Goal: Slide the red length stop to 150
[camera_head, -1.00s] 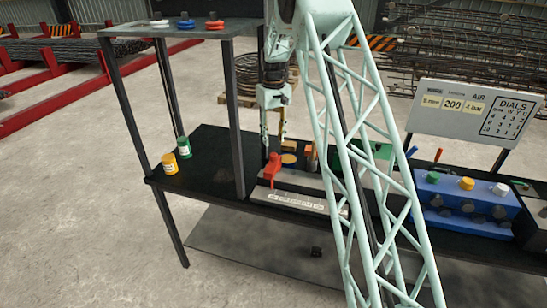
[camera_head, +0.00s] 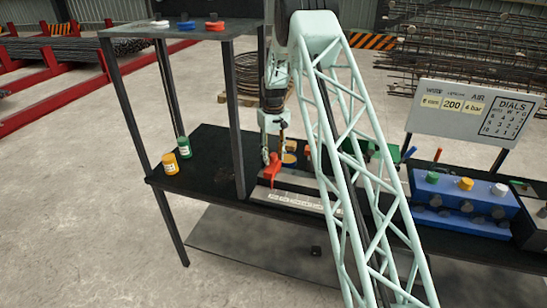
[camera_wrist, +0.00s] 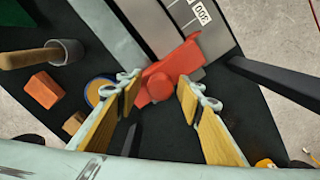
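The red length stop (camera_head: 273,171) sits at the left end of a grey rail with a pale number scale (camera_head: 300,202) along its front. In the wrist view the stop (camera_wrist: 168,72) has a round knob facing me. My gripper (camera_head: 270,156) is down at the stop. In the wrist view its two wood-coloured fingers (camera_wrist: 160,98) are apart, one on each side of the knob, with gaps showing. The scale's numbers are too small in the head view to tell the stop's reading. My arm hides the right part of the rail.
A bench post (camera_head: 236,120) stands just left of the rail. A cup with a wooden handle (camera_wrist: 62,50) and an orange block (camera_wrist: 44,89) lie near the gripper. A blue valve block (camera_head: 465,208) is at right.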

